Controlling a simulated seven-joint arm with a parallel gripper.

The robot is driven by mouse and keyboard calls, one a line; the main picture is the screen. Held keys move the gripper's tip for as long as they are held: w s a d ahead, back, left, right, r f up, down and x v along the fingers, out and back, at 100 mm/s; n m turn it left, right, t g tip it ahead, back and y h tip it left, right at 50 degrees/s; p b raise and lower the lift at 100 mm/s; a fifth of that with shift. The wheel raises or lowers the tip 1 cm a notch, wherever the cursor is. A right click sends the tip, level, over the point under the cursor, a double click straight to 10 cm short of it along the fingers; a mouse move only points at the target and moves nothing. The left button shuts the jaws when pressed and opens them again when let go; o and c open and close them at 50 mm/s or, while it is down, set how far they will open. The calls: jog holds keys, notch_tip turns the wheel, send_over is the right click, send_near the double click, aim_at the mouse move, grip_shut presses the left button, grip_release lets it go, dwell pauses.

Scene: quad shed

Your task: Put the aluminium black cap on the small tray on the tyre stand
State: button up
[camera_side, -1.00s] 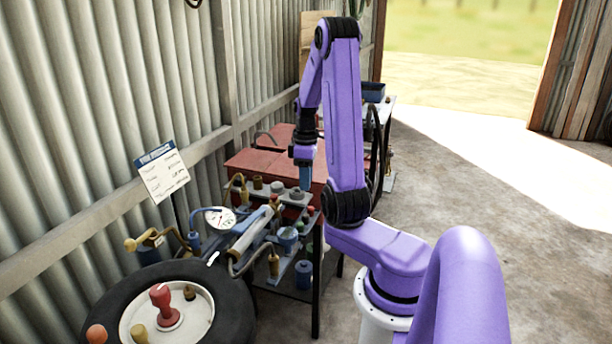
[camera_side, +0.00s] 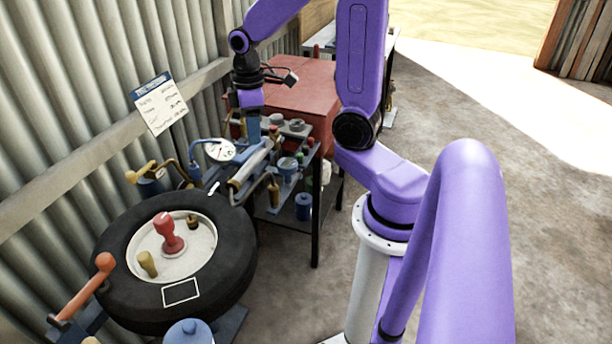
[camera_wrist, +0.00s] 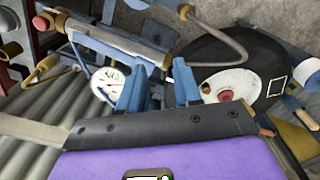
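My gripper (camera_side: 253,122) hangs over the cluttered pump bench beside the red cabinet, pointing down. In the wrist view its two blue fingers (camera_wrist: 160,88) stand apart, and I see nothing held between them. I cannot single out the aluminium black cap for sure. Small grey round pieces (camera_side: 297,125) stand on the bench top, right of my gripper. A small dark, white-edged rectangle (camera_side: 181,292) lies on the near side of the tyre (camera_side: 120,258); it may be the small tray. It also shows in the wrist view (camera_wrist: 277,86).
A red-handled stamp-like knob (camera_side: 168,235) and brass pieces stand on the tyre's pale hub. A dial gauge (camera_side: 220,150), pipes and brass fittings crowd between bench and tyre. The corrugated wall is close at left. An orange-handled lever (camera_side: 85,290) stands left of the tyre.

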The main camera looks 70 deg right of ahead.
jog(key=s+a+r+n, duration=0.1)
jog(key=s+a+n, duration=0.4)
jog(key=s+a, duration=0.9)
jog(key=s, duration=0.4)
jog(key=shift+r+n, duration=0.3)
jog(key=shift+n, duration=0.1)
